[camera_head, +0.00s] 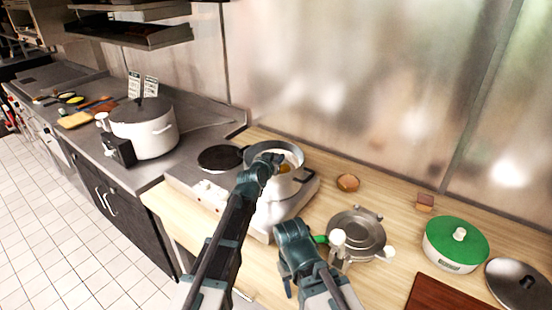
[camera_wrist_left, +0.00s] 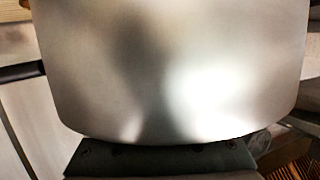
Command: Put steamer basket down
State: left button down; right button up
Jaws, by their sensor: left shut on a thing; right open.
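The steel steamer basket (camera_head: 290,151) sits at the top of a steel pot (camera_head: 283,188) on the stove, with something yellowish inside. Whether it rests fully on the pot I cannot tell. My left gripper (camera_head: 270,160) is shut on the basket's near left side. In the left wrist view the smooth metal wall of the basket (camera_wrist_left: 175,70) fills most of the picture and hides what lies beyond. My right gripper (camera_head: 293,232) is open, lower and nearer, in front of the stove's right corner. Its fingertips are hard to make out.
A steel pan (camera_head: 357,232), a green-lidded pot (camera_head: 455,243), a metal lid (camera_head: 517,283) and a brown board (camera_head: 445,296) are on the wooden counter at right. A large white pot (camera_head: 145,133) stands at left. A black burner (camera_head: 220,158) is bare.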

pick_arm(q)
jog(key=c, duration=0.6)
grip_release()
jog(key=shift+r, duration=0.15)
pick_arm(e)
jog(key=shift+r, duration=0.15)
pick_arm(q)
jog(key=shift+r+p, duration=0.55)
jog(key=shift+p, duration=0.2)
pick_arm(e)
jog(key=shift+r, duration=0.55)
notch_tip(320, 180, up, 3)
jog(key=p, duration=0.3)
jog(key=shift+r, duration=0.2)
pick_arm(q)
jog(key=v, duration=1.2)
jog(key=shift+f, duration=0.1)
